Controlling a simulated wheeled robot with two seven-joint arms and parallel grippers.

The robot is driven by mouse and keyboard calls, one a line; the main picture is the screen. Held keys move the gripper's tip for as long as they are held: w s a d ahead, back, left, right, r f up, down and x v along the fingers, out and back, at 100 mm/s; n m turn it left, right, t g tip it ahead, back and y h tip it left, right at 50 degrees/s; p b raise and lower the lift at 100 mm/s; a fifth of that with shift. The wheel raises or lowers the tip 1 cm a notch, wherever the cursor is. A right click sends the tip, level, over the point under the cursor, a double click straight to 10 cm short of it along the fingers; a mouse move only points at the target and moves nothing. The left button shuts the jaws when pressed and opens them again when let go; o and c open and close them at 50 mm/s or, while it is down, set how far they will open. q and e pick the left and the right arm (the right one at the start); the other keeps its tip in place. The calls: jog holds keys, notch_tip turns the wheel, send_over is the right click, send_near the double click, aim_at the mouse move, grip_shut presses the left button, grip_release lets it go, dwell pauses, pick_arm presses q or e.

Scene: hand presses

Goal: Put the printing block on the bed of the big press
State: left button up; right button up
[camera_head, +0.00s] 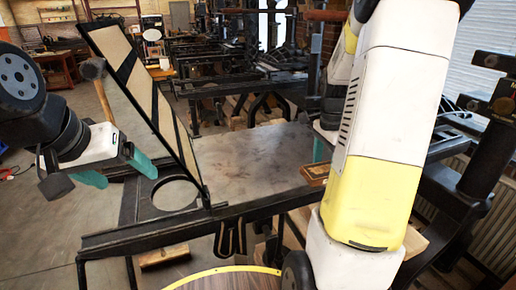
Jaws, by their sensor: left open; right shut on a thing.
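The big press has a flat grey metal bed (248,162) in the middle of the view. Its frame (140,90) stands raised and tilted at the bed's left end. The printing block (314,174), brown with a gold edge, shows at the bed's right side, partly hidden by my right arm. My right gripper (321,151) is mostly hidden behind that arm; one teal finger shows just above the block, and it is shut on the block. I cannot tell whether the block touches the bed. My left gripper (118,172) is open and empty, left of the raised frame.
A mallet (97,88) shows behind my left gripper. Black rails (150,236) run along the bed's near side, with a round hole (175,193) near the frame's foot. A round wooden top (225,280) is at the bottom. Other presses stand behind.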

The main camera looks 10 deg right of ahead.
jog(key=s+a, duration=0.2)
jog(key=s, duration=0.4)
send_over(290, 177)
notch_tip(290, 177, down, 2)
jog(key=shift+f+n, duration=0.15)
jog(key=shift+n, duration=0.25)
jog(key=shift+f, duration=1.75)
jog(key=shift+f, duration=0.1)
jog(key=o, duration=1.7)
jog(key=shift+o, duration=0.2)
